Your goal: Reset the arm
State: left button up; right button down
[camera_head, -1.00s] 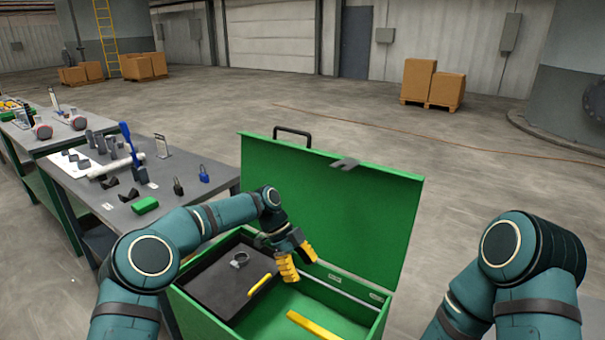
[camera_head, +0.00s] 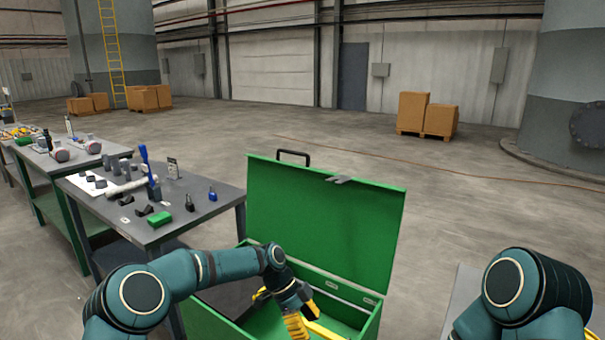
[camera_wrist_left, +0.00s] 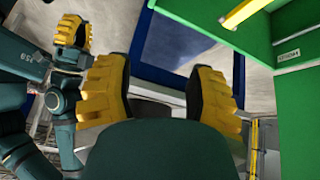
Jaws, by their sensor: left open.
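My left gripper (camera_head: 298,322) is over the open green box (camera_head: 365,290) in the head view, low in the picture. In the left wrist view its two yellow fingers (camera_wrist_left: 157,85) stand wide apart with nothing between them. My right arm (camera_head: 535,300) is at the lower right of the head view, its gripper out of that view. A yellow-padded gripper part (camera_wrist_left: 70,30), seemingly my right gripper's, shows at the left of the left wrist view, partly hidden.
The box's lid (camera_head: 325,220) stands upright. A yellow bar (camera_wrist_left: 243,12) lies in the box. A grey workbench (camera_head: 205,208) with tools and a green block (camera_head: 160,218) is at the left. Cardboard boxes (camera_head: 425,114) stand far off; the floor between is clear.

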pick_arm(q)
jog(key=s+a+f+n+t, duration=0.2)
jog(key=s+f+n, duration=0.8)
jog(key=f, duration=0.1)
jog(key=s+a+f+n+t+y, duration=0.1)
jog(key=s+a+f+n, duration=0.1)
jog(key=s+a+n, duration=0.2)
jog(key=s+a+f+n+t+y, duration=0.1)
jog(key=s+a+f+n+t, duration=0.1)
jog(key=s+a+n, duration=0.3)
jog(key=s+n, duration=0.4)
jog(key=s, duration=0.3)
jog(key=shift+f, duration=0.3)
jog(key=shift+a, duration=0.1)
